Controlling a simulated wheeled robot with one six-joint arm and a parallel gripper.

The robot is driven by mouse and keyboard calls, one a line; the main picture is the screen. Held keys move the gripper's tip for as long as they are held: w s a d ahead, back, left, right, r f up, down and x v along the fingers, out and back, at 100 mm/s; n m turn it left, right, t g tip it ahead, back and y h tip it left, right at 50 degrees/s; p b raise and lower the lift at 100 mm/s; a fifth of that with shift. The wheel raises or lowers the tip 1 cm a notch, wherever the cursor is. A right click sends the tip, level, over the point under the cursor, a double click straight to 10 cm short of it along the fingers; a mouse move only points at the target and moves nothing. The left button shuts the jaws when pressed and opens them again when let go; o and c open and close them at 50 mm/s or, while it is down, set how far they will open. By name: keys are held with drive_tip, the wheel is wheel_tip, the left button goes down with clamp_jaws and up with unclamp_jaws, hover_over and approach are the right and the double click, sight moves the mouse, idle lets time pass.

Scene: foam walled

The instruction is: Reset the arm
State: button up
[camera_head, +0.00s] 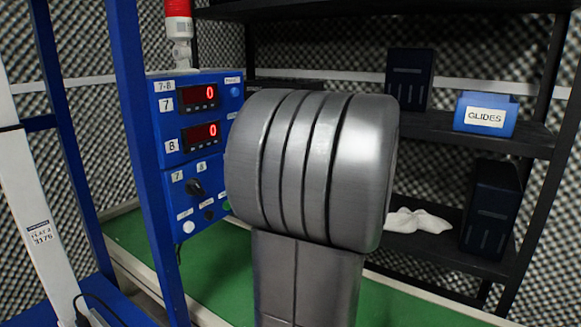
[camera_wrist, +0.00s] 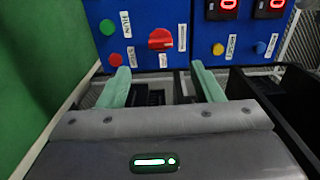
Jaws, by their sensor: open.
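My gripper shows in the wrist view (camera_wrist: 161,90), with two pale green fingers spread wide apart and nothing between them. Beyond the fingertips is a blue control panel (camera_wrist: 140,20) with a red switch, coloured buttons and red digit displays. In the head view my grey arm link fills the middle, and my gripper is not visible there. The arm link hides part of the shelf and the green surface behind it.
A blue control box (camera_head: 192,135) with two displays reading 0 stands at the left on a blue frame (camera_head: 135,120). A dark shelf (camera_head: 480,140) at the right holds a blue bin labelled GLIDES (camera_head: 486,115), dark boxes and a white cloth (camera_head: 417,221). A green surface (camera_head: 215,270) lies below.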

drive_tip(key=b+x, duration=0.2)
drive_tip(key=x, duration=0.8)
drive_tip(key=shift+a, duration=0.25)
drive_tip(key=shift+w, duration=0.1)
drive_tip(key=p+v, duration=0.3)
drive_tip(key=v, duration=1.1)
drive_tip(key=w+a+m+p, duration=0.8)
drive_tip(key=a+m+p, duration=0.3)
drive_tip(key=m+p, duration=0.6)
drive_tip(key=p, duration=0.4)
drive_tip(key=shift+a+r+p, duration=0.15)
drive_tip(key=shift+r+p, duration=0.15)
idle(0.5)
drive_tip(key=shift+f, duration=0.1)
idle(0.4)
